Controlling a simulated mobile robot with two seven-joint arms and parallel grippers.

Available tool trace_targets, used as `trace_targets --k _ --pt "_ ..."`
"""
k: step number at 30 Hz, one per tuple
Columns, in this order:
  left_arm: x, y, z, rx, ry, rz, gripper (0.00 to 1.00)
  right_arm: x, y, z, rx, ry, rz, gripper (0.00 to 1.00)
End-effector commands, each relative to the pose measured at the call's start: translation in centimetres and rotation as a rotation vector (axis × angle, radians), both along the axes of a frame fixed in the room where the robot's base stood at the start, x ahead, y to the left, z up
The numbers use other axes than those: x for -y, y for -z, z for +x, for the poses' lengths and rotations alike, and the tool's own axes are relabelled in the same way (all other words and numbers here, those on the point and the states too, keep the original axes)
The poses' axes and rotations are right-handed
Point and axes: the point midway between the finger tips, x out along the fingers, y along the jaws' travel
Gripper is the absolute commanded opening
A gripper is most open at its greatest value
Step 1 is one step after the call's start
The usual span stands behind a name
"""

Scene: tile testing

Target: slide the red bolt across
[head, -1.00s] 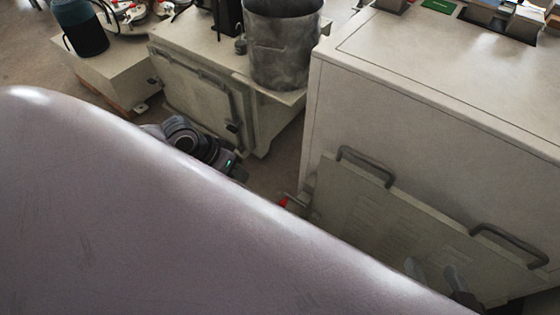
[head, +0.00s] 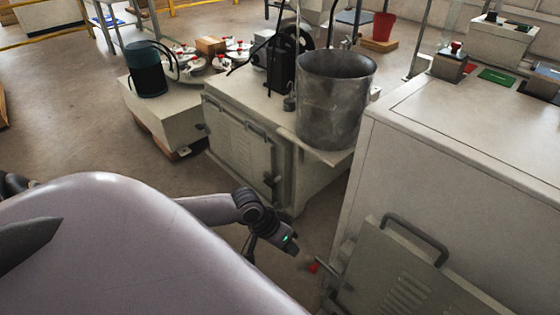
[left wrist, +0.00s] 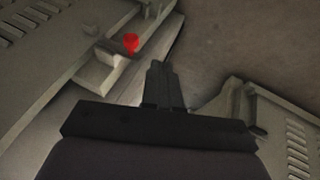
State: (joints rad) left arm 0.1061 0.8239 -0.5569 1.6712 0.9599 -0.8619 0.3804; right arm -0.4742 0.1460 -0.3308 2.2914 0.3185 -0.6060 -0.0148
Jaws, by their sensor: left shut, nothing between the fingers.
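The red bolt end (head: 315,267) shows low in the head view, at the left edge of the large pale cabinet's door. In the left wrist view the red knob (left wrist: 131,43) sits on a pale bracket at the upper left, beside a narrow slot. My left gripper (head: 303,254) is just left of and above the red end in the head view. In the left wrist view its fingers (left wrist: 158,70) are together and empty, pointing to the right of the knob with a visible gap. My right gripper is not in view.
The large cabinet (head: 450,190) fills the right side, with a handled door panel (head: 390,275) below. A smaller cabinet (head: 240,140) carries a grey metal bucket (head: 335,100). A floor gap lies between the cabinets. Open floor (head: 80,130) shows at the left.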

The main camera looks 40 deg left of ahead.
Motion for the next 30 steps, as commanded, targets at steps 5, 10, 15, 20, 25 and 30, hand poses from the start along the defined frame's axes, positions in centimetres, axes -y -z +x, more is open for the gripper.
trace_targets --k 5,10,15,20,25,30 --pt "2.4 1.8 0.4 0.001 0.002 -0.001 0.0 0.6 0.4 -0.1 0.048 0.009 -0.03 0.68" --pt "3.5 2.2 0.5 0.002 0.001 0.001 0.0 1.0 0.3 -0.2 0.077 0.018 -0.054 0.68" --pt "3.7 2.2 0.5 0.001 0.0 0.001 0.0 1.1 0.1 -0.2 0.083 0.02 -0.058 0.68" --pt "3.7 2.2 0.5 0.0 0.001 0.001 0.0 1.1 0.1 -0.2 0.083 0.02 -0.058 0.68" --pt "4.5 1.9 0.4 -0.001 0.0 -0.001 0.0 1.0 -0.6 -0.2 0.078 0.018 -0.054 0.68" --pt "6.9 1.8 0.2 -0.002 -0.001 -0.002 0.0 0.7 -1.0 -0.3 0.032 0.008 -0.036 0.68"
